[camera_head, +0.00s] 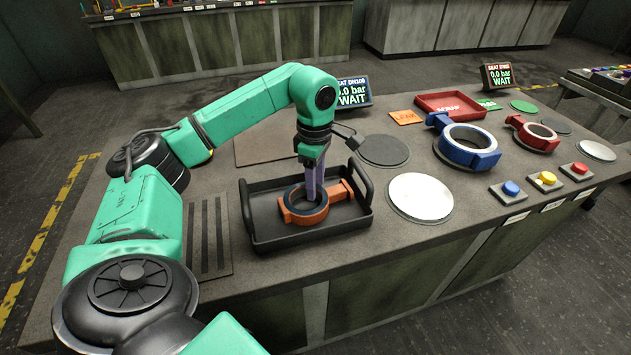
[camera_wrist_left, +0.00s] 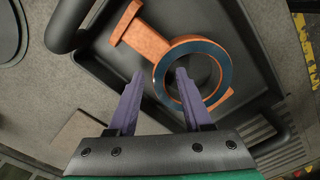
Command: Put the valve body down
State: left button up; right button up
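An orange valve body (camera_head: 305,214), a ring with a dark blue-grey face and a side stem, lies in a black tray (camera_head: 256,237) with raised handles. It also shows in the left wrist view (camera_wrist_left: 149,43). My left gripper (camera_head: 313,194) points down over the ring. In the left wrist view its two purple fingers (camera_wrist_left: 160,76) are spread apart, with the near wall of the ring between them; one fingertip overlaps the ring opening. I see no clear contact. A blue valve body (camera_head: 470,157) and a smaller red one (camera_head: 533,137) stand to the right. My right gripper is out of view.
A pale round plate (camera_head: 420,197) and a dark round pad (camera_head: 383,150) lie right of the tray. Blue (camera_head: 511,188), yellow (camera_head: 546,178) and red (camera_head: 580,169) buttons line the front edge. A red bin (camera_head: 451,102) and two screens reading WAIT (camera_head: 353,92) stand behind.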

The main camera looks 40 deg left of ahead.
pick_arm(q)
jog(key=shift+f, duration=0.15)
notch_tip(320, 180, up, 6)
notch_tip(320, 180, up, 9)
jog(key=p, duration=0.5)
jog(key=shift+a, duration=0.1)
dwell(0.3)
